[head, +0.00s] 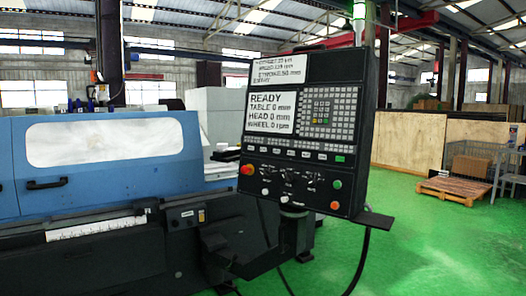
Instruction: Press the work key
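A dark control panel (283,172) of the grinder stands in the middle of the head view, tilted slightly. Its screen (272,111) reads READY, TABLE 0 mm, HEAD 0 mm, WHEEL 0 rpm. A grey keypad (331,112) lies right of the screen. Below runs a row of small light keys (291,154); their labels are too small to read, so I cannot tell which one is the work key. A red button (247,169) is at lower left, a green button (337,184) and an orange-red button (334,205) at lower right. Neither gripper shows.
The blue grinder body (100,160) with a windowed door fills the left. A small shelf (372,220) juts out under the panel's right side, with a cable hanging below. Green floor (430,250) lies open to the right, with a wooden pallet (453,190) farther back.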

